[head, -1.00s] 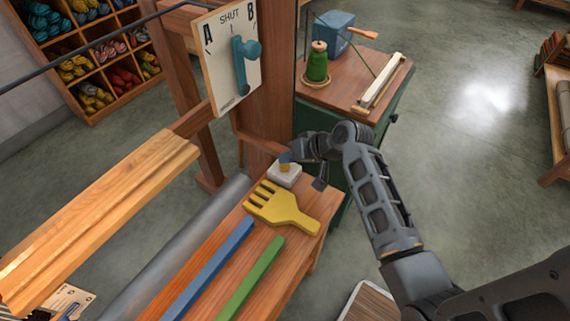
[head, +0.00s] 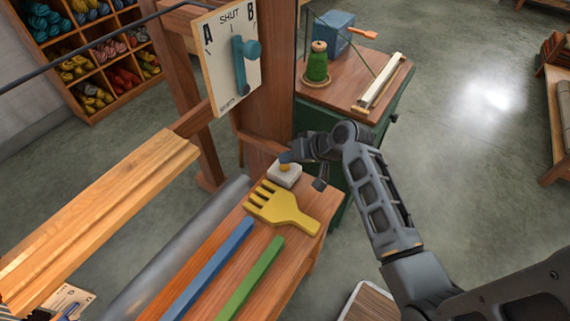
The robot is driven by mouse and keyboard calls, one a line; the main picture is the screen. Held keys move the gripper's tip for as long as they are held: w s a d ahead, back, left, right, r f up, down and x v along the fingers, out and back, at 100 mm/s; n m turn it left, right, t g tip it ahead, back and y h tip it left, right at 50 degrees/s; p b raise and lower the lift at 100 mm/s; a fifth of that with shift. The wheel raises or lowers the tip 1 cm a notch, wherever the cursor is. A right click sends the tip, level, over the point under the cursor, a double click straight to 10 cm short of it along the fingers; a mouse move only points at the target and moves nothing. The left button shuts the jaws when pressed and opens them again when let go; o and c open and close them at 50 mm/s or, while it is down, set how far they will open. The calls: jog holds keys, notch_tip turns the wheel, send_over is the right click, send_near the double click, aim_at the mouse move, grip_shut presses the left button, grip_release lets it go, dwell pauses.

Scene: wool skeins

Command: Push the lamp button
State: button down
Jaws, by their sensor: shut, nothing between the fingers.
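A small pale box (head: 284,178) with a yellow-orange button on top sits at the far end of the wooden bench, beyond a yellow comb. It looks like the lamp button. My gripper (head: 286,158) is shut with nothing in it, pointing down right over the button. Its tip hides part of the button top. I cannot tell whether the tip touches the button or hovers just above. No lamp is clearly visible.
The yellow comb (head: 281,208), a blue bar (head: 209,269) and a green bar (head: 249,279) lie on the bench (head: 297,258). A post carries a lever panel (head: 222,62). A green cabinet with a wooden top (head: 335,88) stands behind my gripper.

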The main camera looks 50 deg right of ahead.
aim_at(288, 166)
jog(key=shift+f, duration=0.15)
jog(key=shift+f, duration=0.35)
dwell(0.4)
jog(key=shift+r+p, duration=0.45)
jog(key=shift+r, duration=0.2)
notch_tip(288, 166, up, 6)
jog(key=p, duration=0.5)
